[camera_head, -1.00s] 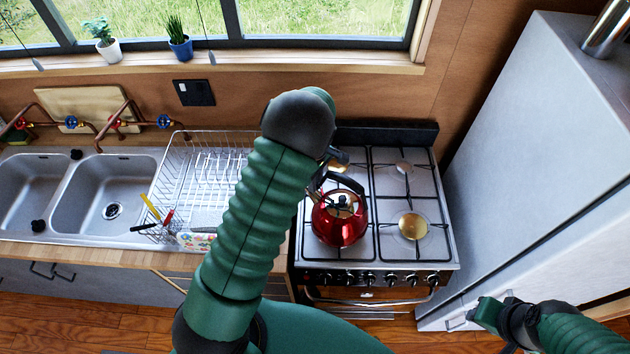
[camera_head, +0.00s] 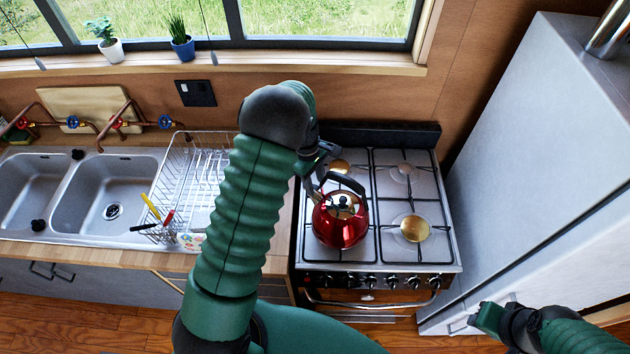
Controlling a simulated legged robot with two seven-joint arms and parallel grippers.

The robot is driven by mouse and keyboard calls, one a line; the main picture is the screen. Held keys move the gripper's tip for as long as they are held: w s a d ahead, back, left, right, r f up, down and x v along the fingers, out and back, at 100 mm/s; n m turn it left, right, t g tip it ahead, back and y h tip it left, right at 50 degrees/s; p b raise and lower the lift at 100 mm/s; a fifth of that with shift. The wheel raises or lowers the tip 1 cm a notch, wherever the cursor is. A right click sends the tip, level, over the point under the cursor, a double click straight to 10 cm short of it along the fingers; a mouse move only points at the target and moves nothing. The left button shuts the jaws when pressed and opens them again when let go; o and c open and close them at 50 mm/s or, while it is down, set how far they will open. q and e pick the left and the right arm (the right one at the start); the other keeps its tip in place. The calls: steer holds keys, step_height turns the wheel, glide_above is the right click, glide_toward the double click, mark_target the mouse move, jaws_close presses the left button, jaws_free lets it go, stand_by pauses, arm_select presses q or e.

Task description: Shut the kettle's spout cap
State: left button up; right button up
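The red kettle (camera_head: 341,222) with a dark handle (camera_head: 345,181) stands upright on the front left burner of the stove (camera_head: 380,266). Its spout points up and to the left; the spout cap is too small and too close to my gripper to make out. My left gripper (camera_head: 318,170) is at the spout side of the kettle, left of the handle. Its fingers are small, dark and partly hidden by my forearm, so I cannot tell whether they are open or touch the spout. My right gripper (camera_head: 478,319) is low at the right, in front of the fridge, far from the kettle.
A wire dish rack (camera_head: 180,165) and a double sink (camera_head: 118,192) lie to the left. A tall grey fridge (camera_head: 540,150) stands at the right. The stove's right burners are clear. A wall with a window is behind.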

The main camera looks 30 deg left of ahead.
arm_select(q)
steer(key=shift+w+r, duration=0.1)
step_height(320, 180, up, 16)
steer(key=a+b, duration=0.2)
steer(key=b, duration=0.1)
steer(key=shift+a+r, duration=0.15)
steer(key=shift+a, duration=0.1)
steer(key=shift+s, duration=0.25)
